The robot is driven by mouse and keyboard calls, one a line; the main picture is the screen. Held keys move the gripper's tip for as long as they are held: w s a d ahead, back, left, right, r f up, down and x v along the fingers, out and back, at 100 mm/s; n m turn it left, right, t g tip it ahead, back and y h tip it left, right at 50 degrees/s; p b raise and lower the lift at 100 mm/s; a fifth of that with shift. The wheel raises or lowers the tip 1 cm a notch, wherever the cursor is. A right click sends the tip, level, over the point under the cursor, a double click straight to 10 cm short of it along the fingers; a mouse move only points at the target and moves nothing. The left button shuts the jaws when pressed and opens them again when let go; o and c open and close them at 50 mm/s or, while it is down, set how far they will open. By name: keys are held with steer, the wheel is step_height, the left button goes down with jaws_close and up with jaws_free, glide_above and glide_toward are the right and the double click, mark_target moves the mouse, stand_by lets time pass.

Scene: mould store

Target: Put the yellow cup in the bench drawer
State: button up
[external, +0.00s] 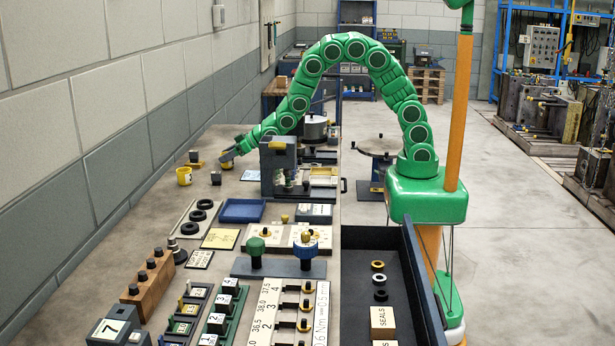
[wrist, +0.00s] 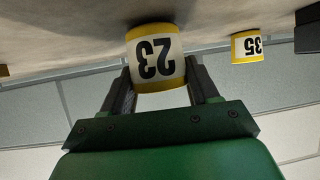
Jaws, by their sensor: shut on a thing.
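My gripper (external: 224,161) is low over the far left of the bench. In the wrist view my gripper (wrist: 163,85) is shut on a yellow-rimmed cup (wrist: 157,60) with a white band marked 23, which appears upside down. In the external view only a bit of yellow shows at the jaws. A second yellow cup (external: 184,176) stands near the wall; it appears to be the one marked 35 (wrist: 250,47) in the wrist view. The bench drawer (external: 422,290) is pulled out at the bench's right side, dark inside, holding several rings and a box marked SEALS (external: 382,322).
A grey press-like fixture (external: 278,165) stands right of my gripper. A small dark knobbed piece (external: 215,178) is close by. A blue tray (external: 242,211), black rings (external: 203,209), green and blue knobs and labelled blocks crowd the nearer bench. The drawer's middle has some bare floor.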

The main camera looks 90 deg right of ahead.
steer(key=shift+f, duration=0.15)
steer(key=o, duration=1.1)
steer(key=shift+c, duration=0.2)
steer(key=shift+r, duration=0.2)
steer(key=shift+o, duration=0.3)
steer(key=a+v, duration=0.1)
steer(key=v, duration=1.1)
steer(key=shift+d, duration=0.5)
